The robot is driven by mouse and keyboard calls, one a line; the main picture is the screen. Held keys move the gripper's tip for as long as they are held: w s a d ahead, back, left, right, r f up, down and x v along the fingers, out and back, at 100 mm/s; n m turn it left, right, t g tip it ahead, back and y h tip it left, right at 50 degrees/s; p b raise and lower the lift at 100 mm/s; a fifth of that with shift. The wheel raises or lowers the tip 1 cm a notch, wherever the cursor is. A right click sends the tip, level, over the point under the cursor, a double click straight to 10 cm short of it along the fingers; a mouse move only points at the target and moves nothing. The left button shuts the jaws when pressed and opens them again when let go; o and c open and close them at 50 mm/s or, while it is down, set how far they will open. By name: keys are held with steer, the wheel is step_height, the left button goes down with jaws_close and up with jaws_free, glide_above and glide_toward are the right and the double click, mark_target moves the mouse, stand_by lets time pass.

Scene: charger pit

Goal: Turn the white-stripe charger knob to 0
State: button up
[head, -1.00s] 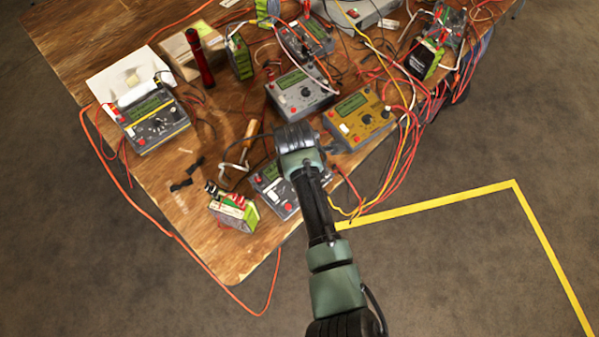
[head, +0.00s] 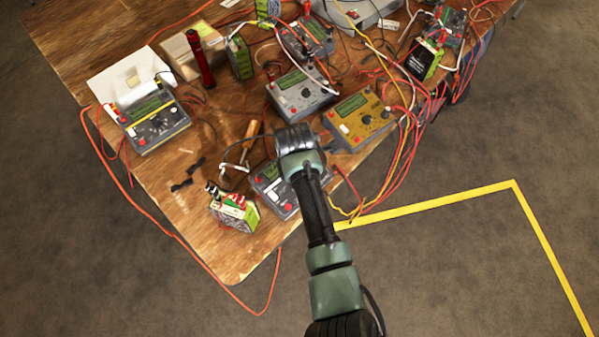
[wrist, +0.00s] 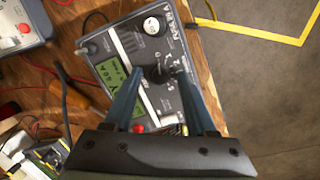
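The white-stripe charger (head: 272,186) lies near the table's front edge, partly hidden under my arm in the head view. In the wrist view the charger (wrist: 96,42) shows a green screen, a white stripe, a round white button and a red button. Its dark knob (wrist: 160,74) sits between the fingertips of my gripper (wrist: 161,72). The fingers are apart, one on each side of the knob; I cannot tell whether they touch it. The knob's pointer is too dark to read. In the head view my fingers are hidden behind the wrist.
A yellow charger (head: 351,121) and a grey charger (head: 300,92) stand close behind. A green battery pack (head: 233,210) is just left of the white-stripe charger. A yellow-stripe charger (head: 155,124) is farther left. Loose cables cross the table. The floor in front is clear.

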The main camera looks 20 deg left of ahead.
step_height(320, 180, up, 13)
steer(key=s, duration=0.2)
steer(key=shift+d+f, duration=0.15)
steer(key=shift+d, duration=0.15)
steer(key=shift+s, duration=0.1)
stand_by(0.4)
